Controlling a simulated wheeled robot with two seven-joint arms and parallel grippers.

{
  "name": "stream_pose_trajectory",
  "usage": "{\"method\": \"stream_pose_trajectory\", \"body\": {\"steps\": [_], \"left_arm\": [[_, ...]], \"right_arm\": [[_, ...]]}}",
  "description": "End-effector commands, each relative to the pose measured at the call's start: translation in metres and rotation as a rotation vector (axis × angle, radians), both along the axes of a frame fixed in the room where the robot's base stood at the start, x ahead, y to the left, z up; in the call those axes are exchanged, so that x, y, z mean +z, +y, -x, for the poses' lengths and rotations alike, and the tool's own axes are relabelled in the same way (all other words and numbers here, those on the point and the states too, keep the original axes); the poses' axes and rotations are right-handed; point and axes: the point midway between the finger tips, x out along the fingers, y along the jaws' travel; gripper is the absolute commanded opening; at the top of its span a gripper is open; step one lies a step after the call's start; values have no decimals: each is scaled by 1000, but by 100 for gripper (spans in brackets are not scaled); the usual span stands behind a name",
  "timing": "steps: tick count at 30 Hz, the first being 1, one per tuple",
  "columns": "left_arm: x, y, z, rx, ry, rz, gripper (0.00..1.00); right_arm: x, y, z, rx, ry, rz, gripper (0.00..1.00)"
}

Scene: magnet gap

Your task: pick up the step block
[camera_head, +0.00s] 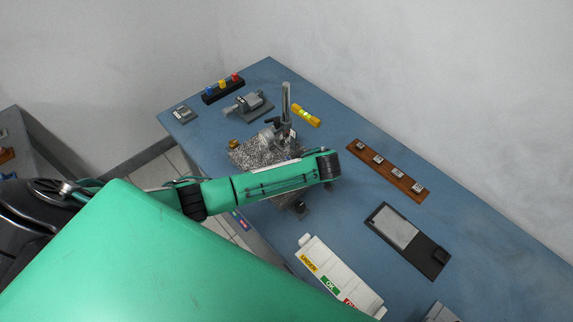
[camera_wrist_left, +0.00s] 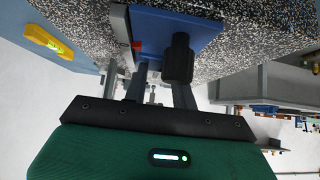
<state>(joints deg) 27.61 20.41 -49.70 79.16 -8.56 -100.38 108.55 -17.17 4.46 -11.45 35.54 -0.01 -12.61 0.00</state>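I cannot pick out the step block for certain in either view. A grey block-like piece (camera_head: 440,313) is cut off by the bottom edge of the head view. My left arm reaches over the speckled granite plate (camera_head: 250,152), and its gripper is mostly hidden there. In the left wrist view, the left gripper (camera_wrist_left: 160,78) has two dark fingers set apart. They point toward a blue part (camera_wrist_left: 165,28) with a black knob (camera_wrist_left: 180,58), against the granite plate (camera_wrist_left: 250,40). Nothing clearly sits between the fingers. My right gripper is not in view.
A metal post stand (camera_head: 286,105) rises at the granite plate. A yellow level (camera_head: 306,115), a grey vise (camera_head: 250,104), a wooden rack (camera_head: 376,180), a black tray (camera_head: 430,262) and a white labelled tray (camera_head: 345,280) lie on the blue table (camera_head: 480,230).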

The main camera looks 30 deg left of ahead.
Motion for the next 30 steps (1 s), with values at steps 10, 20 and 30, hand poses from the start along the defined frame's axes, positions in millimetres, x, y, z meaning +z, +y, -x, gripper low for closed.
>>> {"method": "stream_pose_trajectory", "body": {"steps": [10, 20, 30], "left_arm": [[2, 0, 0, 0, 0, 0, 0], [32, 0, -1, 1, -4, 3, 0], [122, -1, 0, 2, -2, 5, 0]], "right_arm": [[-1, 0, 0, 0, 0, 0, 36], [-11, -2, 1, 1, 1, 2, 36], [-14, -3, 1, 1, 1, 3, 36]]}}
